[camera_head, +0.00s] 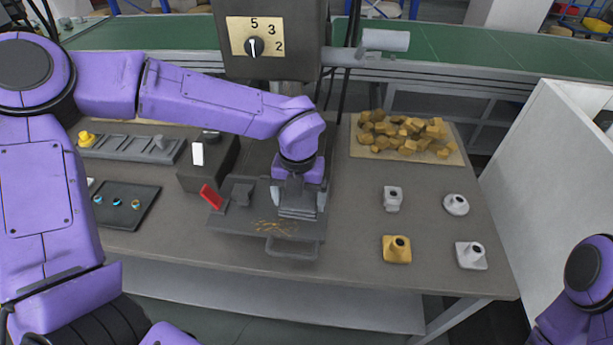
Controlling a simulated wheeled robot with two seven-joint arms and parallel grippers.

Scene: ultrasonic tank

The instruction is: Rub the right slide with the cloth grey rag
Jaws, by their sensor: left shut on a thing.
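My left gripper (298,208) points down over the right part of a dark grey machine plate (230,220) in the middle of the bench. It is shut on a grey folded thing, which looks like the grey rag (297,212), held at or just above the plate. I cannot tell whether the rag touches the surface. The right slide is not clearly seen; my left gripper and the rag cover that side. Golden shavings (277,227) lie on the plate in front of the rag. My right arm shows only at the lower right corner; its gripper is out of view.
A red-handled part (212,197) and a grey block (242,194) stand left of the gripper. A dial box (275,40) hangs above. A tray of brown chunks (358,152), several small fittings (397,249) and a black tray (148,208) share the bench.

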